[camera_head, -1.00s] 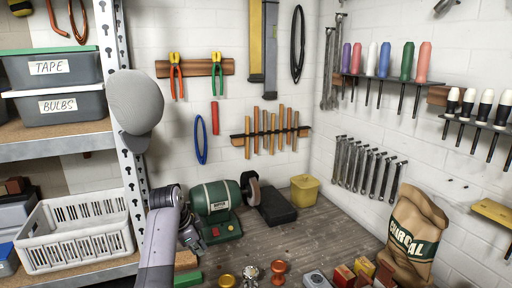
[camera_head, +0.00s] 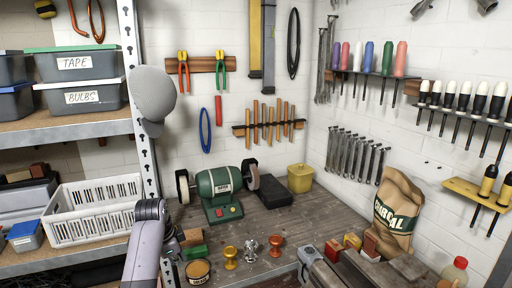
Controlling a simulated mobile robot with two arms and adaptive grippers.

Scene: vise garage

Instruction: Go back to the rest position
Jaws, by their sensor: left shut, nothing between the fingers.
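My left gripper (camera_head: 173,243) is small and dark, partly hidden behind my grey left forearm at the lower left. It is shut and empty, above the left end of the workbench (camera_head: 262,222). It is left of and lower in the picture than the green bench grinder (camera_head: 219,190), and apart from it. My right gripper is not in view.
Orange and metal knobs (camera_head: 275,246), a tin (camera_head: 197,271) and a grey metal vise-like part (camera_head: 318,268) line the bench's near side. A charcoal bag (camera_head: 396,212) stands at right. A shelf with a white basket (camera_head: 93,210) stands left. The bench middle is clear.

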